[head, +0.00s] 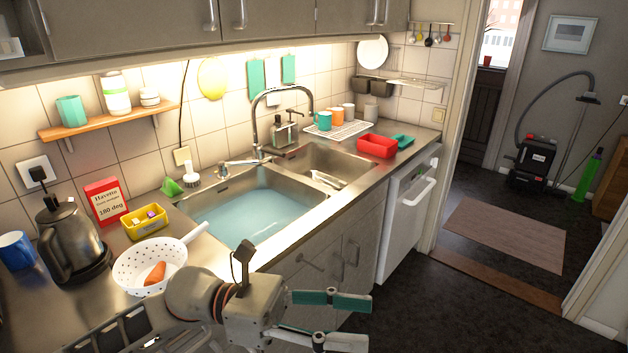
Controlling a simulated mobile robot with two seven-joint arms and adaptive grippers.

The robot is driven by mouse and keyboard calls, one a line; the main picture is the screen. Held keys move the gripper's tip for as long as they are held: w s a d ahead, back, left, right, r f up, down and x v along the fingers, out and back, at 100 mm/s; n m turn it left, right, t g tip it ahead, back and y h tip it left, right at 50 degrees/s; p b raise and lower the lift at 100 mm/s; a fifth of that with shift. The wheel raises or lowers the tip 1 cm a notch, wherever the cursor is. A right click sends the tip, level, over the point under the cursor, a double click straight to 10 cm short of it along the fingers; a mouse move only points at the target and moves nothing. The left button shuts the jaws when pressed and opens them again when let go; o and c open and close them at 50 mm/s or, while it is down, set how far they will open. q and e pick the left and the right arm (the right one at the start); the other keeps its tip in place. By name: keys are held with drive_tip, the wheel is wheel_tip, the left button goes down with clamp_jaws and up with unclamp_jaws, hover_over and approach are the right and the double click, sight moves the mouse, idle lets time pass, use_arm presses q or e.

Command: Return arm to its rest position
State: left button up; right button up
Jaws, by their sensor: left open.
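My left gripper (338,320) is at the bottom centre of the head view, in front of the counter edge and over the dark floor. Its fingers with green pads are spread apart, and nothing shows between them. The left arm comes in from the lower left, close to the white colander. My right gripper is not in view.
On the counter stand a white colander (136,257) with a carrot (155,273), a kettle (70,238), a red box (105,201) and a yellow tub (145,222). A water-filled sink (250,207) lies behind my arm. The floor (430,310) to the right is clear.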

use_arm(q)
drive_tip(key=w+a+f+n+t+h, duration=0.1)
drive_tip(key=w+a+n+t, duration=0.1)
drive_tip(key=w+n+t, duration=0.6)
drive_tip(key=w+a+f+n+t+h, duration=0.15)
drive_tip(key=n+t, duration=0.45)
drive_tip(key=n, duration=0.6)
drive_tip(key=w+a+f+n+t+y, duration=0.3)
drive_tip(key=a+f+n+t+y, duration=0.3)
drive_tip(key=a+f+n+y, duration=0.55)
drive_tip(key=s+a+f+n+g+y, duration=0.1)
drive_tip(key=s+a+f+n+y, duration=0.1)
drive_tip(key=s+f+n, duration=0.3)
drive_tip(key=s+a+f+n+g+y, duration=0.2)
drive_tip(key=s+a+f+n, duration=0.3)
drive_tip(key=f, duration=0.8)
drive_tip(key=s+a+f+n+g+y, duration=0.2)
drive_tip(key=s+a+f+n+y, duration=0.1)
drive_tip(key=f+n, duration=0.5)
drive_tip(key=s+a+f, duration=0.1)
drive_tip(key=s, duration=0.1)
drive_tip(key=shift+s+a+f+n, duration=0.2)
drive_tip(key=shift+s+a+n, duration=0.05)
drive_tip(key=shift+s+n, duration=0.15)
